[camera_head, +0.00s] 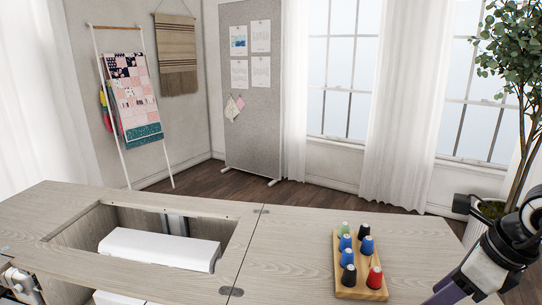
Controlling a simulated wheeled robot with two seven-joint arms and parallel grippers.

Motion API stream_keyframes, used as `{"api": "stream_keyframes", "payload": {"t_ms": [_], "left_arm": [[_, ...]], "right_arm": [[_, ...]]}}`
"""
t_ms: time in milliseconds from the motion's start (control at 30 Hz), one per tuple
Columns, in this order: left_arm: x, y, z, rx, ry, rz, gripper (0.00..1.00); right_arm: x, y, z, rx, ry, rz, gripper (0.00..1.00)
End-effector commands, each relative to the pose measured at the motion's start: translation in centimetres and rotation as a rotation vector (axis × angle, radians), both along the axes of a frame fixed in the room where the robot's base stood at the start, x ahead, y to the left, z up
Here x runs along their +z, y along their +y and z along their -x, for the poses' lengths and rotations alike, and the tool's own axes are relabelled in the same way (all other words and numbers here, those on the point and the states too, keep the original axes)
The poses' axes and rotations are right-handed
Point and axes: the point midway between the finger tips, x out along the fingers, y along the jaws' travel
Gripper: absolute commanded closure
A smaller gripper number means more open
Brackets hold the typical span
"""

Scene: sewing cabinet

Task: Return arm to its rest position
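The sewing cabinet top (300,235) is pale wood with a rectangular opening at its left. A white machine (160,248) lies low in that opening. Part of my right arm (490,265), black, white and purple, rises at the lower right, beside the cabinet's right end. No fingertips show on it. My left gripper is not in view. Grey and black mechanical parts (20,282) show at the lower left edge; I cannot tell what they belong to.
A wooden thread holder (344,291) with several blue, black, green and red spools stands on the cabinet top, left of my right arm. A potted plant (515,60) stands behind the arm. A quilt rack (135,95) and pinboard (250,100) stand further back.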

Motion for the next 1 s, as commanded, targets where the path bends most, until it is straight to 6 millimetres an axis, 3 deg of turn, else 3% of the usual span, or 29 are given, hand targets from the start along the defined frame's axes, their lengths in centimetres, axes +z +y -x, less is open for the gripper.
{"api": "stream_keyframes", "payload": {"t_ms": [167, 467, 567, 700, 800, 867, 933, 1000], "left_arm": [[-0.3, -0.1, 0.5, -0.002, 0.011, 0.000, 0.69], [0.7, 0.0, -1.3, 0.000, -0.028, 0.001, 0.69], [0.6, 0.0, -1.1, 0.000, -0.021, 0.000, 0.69], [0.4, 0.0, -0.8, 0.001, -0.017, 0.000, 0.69], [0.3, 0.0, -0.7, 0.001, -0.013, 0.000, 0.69], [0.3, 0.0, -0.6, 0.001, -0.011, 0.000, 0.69], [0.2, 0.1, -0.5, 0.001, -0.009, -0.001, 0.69], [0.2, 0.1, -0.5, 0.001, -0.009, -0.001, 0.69]], "right_arm": [[-1.5, 4.3, 0.5, 0.047, 0.023, -0.151, 0.50], [-2.7, 13.8, 2.3, 0.091, 0.084, -0.549, 0.50], [-2.2, 18.1, 3.2, 0.067, 0.128, -0.785, 0.50], [0.4, 23.5, 3.6, -0.122, 0.235, -1.291, 0.50], [1.2, 23.6, 1.8, -0.432, 0.335, -1.675, 0.50], [-0.1, 22.1, 0.3, -0.681, 0.398, -1.866, 0.50], [-3.9, 19.6, -0.8, -1.023, 0.473, -2.035, 0.50], [-8.8, 17.4, -0.6, -1.362, 0.541, -2.124, 0.50]]}}
